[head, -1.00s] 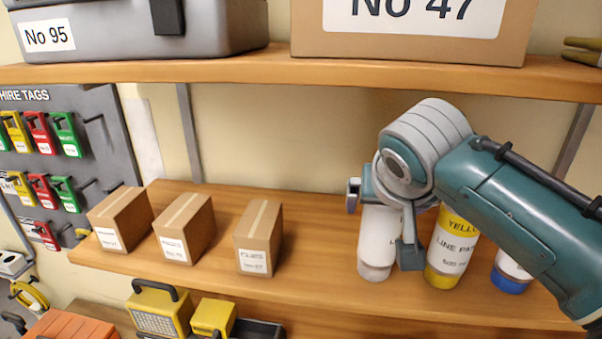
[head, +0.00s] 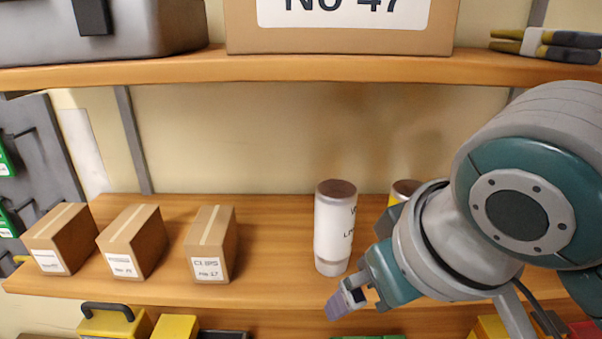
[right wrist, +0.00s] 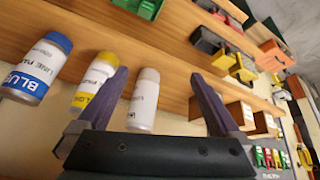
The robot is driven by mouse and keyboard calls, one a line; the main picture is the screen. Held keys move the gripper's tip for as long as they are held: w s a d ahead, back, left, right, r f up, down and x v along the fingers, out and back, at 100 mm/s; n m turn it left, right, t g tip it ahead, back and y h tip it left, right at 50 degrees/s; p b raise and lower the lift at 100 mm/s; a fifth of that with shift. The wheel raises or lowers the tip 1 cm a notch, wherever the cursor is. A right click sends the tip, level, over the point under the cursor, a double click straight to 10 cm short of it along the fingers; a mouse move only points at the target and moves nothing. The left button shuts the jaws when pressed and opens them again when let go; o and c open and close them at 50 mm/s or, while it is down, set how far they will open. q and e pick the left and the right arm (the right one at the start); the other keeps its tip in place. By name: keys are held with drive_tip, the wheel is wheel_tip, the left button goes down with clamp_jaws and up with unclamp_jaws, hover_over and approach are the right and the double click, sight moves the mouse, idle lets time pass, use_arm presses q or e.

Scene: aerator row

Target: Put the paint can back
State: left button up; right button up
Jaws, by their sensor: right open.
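A white paint can (head: 335,228) stands upright on the middle wooden shelf (head: 275,245). My right gripper (head: 346,299) is open and empty, in front of the shelf and below the can, apart from it. In the right wrist view, the white can (right wrist: 143,100) shows beyond the gap between my open fingers (right wrist: 160,75). A yellow-banded can (right wrist: 95,82) and a blue-banded can (right wrist: 37,68) stand in the same row. In the head view my right arm hides most of the yellow-banded can (head: 402,190) and all of the blue one. My left gripper is out of view.
Three brown boxes (head: 130,243) stand left of the white can, with bare shelf between. The upper shelf (head: 300,68) holds a large box (head: 340,35) and a grey case (head: 150,30). Yellow lamps (head: 113,320) sit below.

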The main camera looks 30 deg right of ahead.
drive_tip(key=s+a+f+n+g+y, duration=0.1)
drive_tip(key=s+f+n, duration=0.1)
drive_tip(key=s, duration=0.4)
drive_tip(key=s+a+f+n+g+y, duration=0.1)
drive_tip(key=s+a+n, duration=0.1)
drive_tip(key=s, duration=0.3)
wheel_tip(320, 180, up, 10)
drive_tip(key=p, duration=1)
drive_tip(key=shift+f, duration=0.1)
